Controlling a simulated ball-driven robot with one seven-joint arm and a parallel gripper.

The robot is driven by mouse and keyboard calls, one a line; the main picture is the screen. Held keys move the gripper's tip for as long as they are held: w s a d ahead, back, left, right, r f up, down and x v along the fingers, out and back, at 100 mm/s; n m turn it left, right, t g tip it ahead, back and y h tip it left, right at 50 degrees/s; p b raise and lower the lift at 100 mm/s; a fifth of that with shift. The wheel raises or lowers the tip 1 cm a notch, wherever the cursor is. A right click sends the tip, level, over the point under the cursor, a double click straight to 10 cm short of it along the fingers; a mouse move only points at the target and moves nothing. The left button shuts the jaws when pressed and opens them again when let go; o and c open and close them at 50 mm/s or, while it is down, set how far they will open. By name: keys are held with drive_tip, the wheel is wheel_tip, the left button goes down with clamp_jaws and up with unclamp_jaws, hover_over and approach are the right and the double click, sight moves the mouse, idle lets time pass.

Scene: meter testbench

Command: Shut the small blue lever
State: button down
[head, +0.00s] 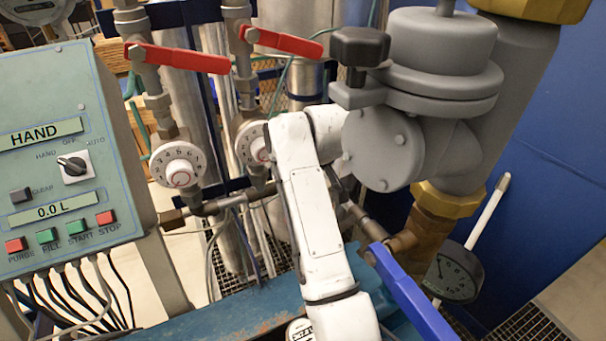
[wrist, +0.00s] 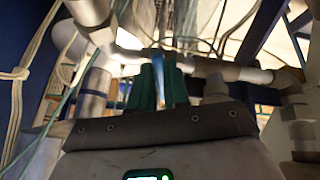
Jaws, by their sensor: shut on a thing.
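The small blue lever (wrist: 159,64) shows in the wrist view as a narrow blue strip between the two dark green fingers of my gripper (wrist: 160,78). The fingers are shut on it, just in front of a horizontal grey pipe. Most of the lever is covered by the fingers, so its angle to the pipe is hard to tell. In the head view my white arm reaches down the middle and hides both the gripper and the small lever.
A large blue lever (head: 408,292) sits right of my arm in the head view. Two red levers (head: 180,58) and white dials (head: 178,164) are at upper left. A control panel (head: 60,150) stands left. A grey meter (head: 430,75) and a round gauge (head: 452,272) are right.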

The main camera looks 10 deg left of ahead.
drive_tip(key=shift+s+a+m, duration=0.15)
drive_tip(key=shift+m, duration=1.75)
drive_tip(key=c, duration=1.1)
unclamp_jaws()
drive_tip(key=b+v, duration=0.2)
drive_tip(key=v, duration=0.8)
drive_tip(key=shift+s+r, duration=0.15)
drive_tip(key=shift+r, duration=0.2)
drive_tip(key=shift+f, duration=0.1)
